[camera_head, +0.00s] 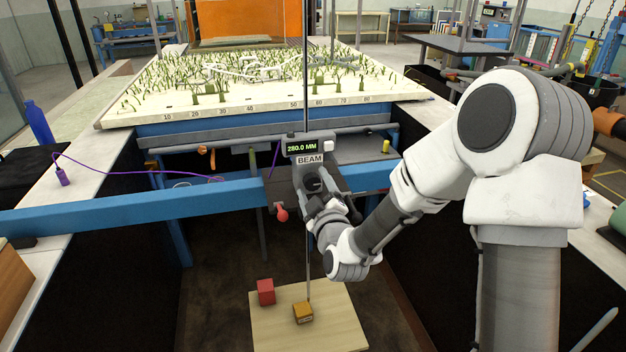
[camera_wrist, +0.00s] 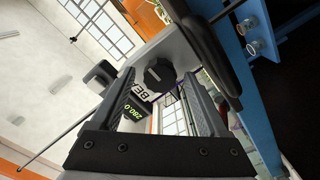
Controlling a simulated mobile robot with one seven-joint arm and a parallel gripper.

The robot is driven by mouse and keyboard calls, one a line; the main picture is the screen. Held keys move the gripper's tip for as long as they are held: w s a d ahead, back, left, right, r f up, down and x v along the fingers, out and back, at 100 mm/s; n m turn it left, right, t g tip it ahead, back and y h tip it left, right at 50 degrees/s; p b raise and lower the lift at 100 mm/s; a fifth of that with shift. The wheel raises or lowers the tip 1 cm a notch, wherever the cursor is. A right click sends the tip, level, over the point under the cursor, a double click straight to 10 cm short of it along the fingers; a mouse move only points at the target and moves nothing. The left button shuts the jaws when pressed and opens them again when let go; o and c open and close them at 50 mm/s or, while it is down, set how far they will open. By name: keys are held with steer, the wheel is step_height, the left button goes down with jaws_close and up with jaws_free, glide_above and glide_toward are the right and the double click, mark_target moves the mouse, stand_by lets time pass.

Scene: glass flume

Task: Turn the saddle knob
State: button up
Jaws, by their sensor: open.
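The grey saddle (camera_head: 312,170) rides on the blue beam and carries a green display reading 280.0 MM and a BEAM label. In the wrist view, the dark saddle knob (camera_wrist: 158,74) faces me on the light saddle plate. In the head view the knob (camera_head: 313,185) is partly hidden by my gripper. My gripper (camera_head: 322,202) is close in front of it. In the wrist view my gripper (camera_wrist: 160,84) is open, with the knob showing between the fingertips. I cannot tell whether either finger touches the knob.
The blue beam (camera_head: 130,206) crosses the flume. A thin rod runs vertically through the saddle to a wooden board (camera_head: 340,325) below, holding a red cube (camera_head: 266,291) and an orange block (camera_head: 303,313). A red ball-ended handle (camera_head: 282,213) hangs beside the saddle.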

steer(key=shift+w, duration=0.15)
jaws_close()
stand_by(0.5)
